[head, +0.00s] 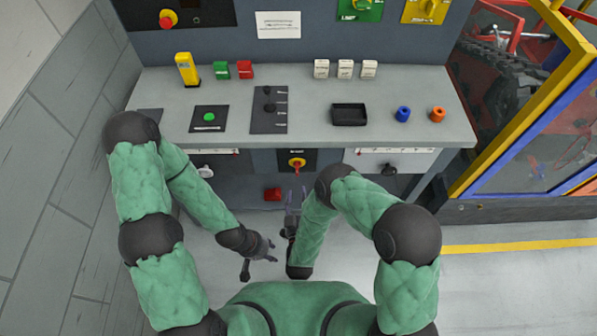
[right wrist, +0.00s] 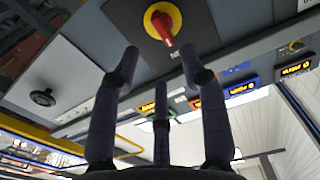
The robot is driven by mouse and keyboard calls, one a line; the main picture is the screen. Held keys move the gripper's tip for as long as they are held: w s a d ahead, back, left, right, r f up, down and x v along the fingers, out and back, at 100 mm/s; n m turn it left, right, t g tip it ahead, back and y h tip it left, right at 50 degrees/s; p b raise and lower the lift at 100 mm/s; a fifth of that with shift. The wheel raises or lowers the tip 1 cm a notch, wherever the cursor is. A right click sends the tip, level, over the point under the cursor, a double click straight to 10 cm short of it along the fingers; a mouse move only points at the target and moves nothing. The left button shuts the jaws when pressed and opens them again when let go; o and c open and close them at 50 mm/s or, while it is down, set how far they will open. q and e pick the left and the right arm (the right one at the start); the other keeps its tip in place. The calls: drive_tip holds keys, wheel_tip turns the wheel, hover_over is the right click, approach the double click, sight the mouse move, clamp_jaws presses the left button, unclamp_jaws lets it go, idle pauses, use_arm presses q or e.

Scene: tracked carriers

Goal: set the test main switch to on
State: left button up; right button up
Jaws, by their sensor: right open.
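The main switch, a red handle on a yellow disc (head: 297,163), sits on a dark plate on the bench front, between two drawers. In the right wrist view, the red handle (right wrist: 163,28) points down and slightly right in the picture. My right gripper (head: 294,198) is open and empty, just below and in front of the switch in the head view. In the right wrist view its spread fingers (right wrist: 162,68) reach toward the switch, one on each side of the handle and apart from it. My left gripper (head: 260,262) looks open and empty, lower and away from the bench.
A red block (head: 273,194) shows below the switch. The bench top (head: 320,97) holds a black tray (head: 349,115), blue and orange rings and several small blocks. A drawer with a black knob (head: 389,169) is right of the switch. A yellow-blue frame (head: 520,120) stands at right.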

sight(297, 169)
drive_tip(key=w+b, duration=0.2)
drive_tip(key=w, duration=0.8)
clamp_jaws()
